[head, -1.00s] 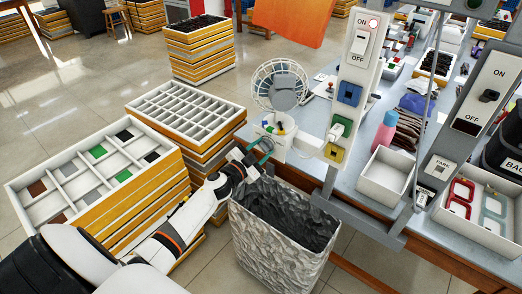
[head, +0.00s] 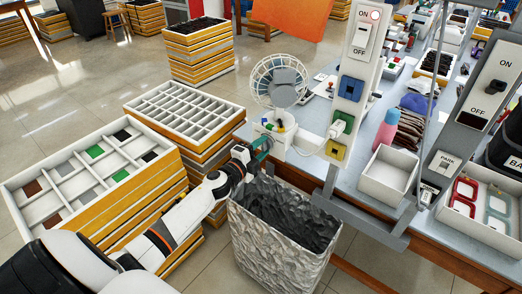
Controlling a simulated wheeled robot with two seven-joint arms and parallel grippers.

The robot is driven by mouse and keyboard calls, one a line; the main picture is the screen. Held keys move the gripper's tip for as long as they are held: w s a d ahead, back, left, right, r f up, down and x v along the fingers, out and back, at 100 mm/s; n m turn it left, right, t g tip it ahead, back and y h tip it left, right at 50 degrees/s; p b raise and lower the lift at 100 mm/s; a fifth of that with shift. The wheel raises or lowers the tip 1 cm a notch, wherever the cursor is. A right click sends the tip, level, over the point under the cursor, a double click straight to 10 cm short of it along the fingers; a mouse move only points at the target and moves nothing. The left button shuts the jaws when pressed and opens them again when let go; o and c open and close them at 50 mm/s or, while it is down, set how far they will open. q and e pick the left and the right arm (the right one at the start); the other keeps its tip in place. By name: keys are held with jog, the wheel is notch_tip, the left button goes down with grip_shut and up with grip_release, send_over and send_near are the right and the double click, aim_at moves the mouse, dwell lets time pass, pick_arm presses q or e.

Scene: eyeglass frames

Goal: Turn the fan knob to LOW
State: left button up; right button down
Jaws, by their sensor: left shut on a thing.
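The desk fan (head: 279,84) stands at the left end of the grey table, with a round wire cage and a white base (head: 282,140). Small colored marks (head: 276,125) show on the base. My left gripper (head: 262,144) is at the front left of this base, its fingers shut at the knob. The fan knob itself is hidden behind the fingers, so its setting cannot be read. My right gripper is not in view.
A bin with a dark liner (head: 251,235) stands just below my left gripper. Trays on stacks (head: 192,105) stand to the left. A switch panel (head: 354,75) rises right of the fan, and a white box (head: 388,180) sits on the table.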

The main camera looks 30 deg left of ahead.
pick_arm(q)
jog(key=shift+a+r+m, duration=0.15)
jog(key=shift+r+m, duration=0.15)
jog(key=shift+m, duration=0.3)
jog(key=shift+w+r+m, duration=0.1)
jog(key=shift+m, duration=0.2)
jog(key=o, duration=0.9)
jog(key=shift+f, duration=0.2)
jog(key=shift+s+f+b, duration=0.15)
jog(key=shift+s+b, duration=0.15)
jog(key=shift+s, duration=0.4)
jog(key=s+b, duration=0.1)
jog(key=s, duration=0.9)
jog(key=shift+s+a+r, duration=0.2)
jog(key=shift+s+a, duration=0.15)
jog(key=shift+s, duration=0.05)
jog(key=shift+c, duration=0.2)
